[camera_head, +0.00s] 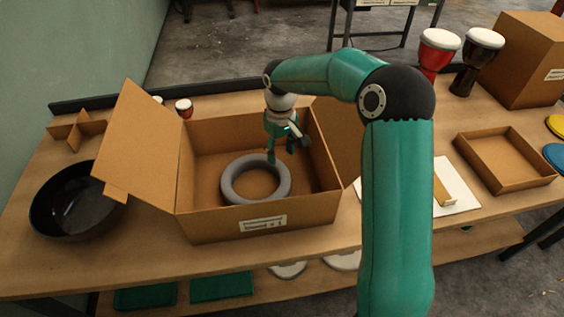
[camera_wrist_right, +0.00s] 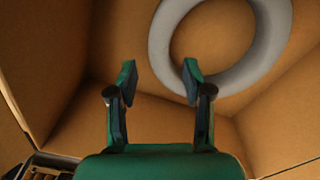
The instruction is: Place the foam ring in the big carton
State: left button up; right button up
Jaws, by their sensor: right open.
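The grey foam ring (camera_head: 229,183) lies inside the big carton (camera_head: 213,228), on its floor toward the front. The carton stands open on the table with its flaps spread to the sides. My right gripper (camera_head: 279,158) hangs over the carton's back right part, open and empty, apart from the ring. The ring (camera_wrist_right: 272,35) shows there beyond the fingertips at the top right, partly cut off by the frame. My left gripper is not in view.
A black bowl (camera_head: 75,215) stands left of the carton, near a cardboard divider (camera_head: 77,130). To the right are a white board (camera_head: 462,192), a shallow cardboard tray (camera_head: 507,187), two goblet drums (camera_head: 438,52) and a tall closed box (camera_head: 525,62).

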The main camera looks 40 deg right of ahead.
notch_tip(320, 180, up, 5)
dwell(0.7)
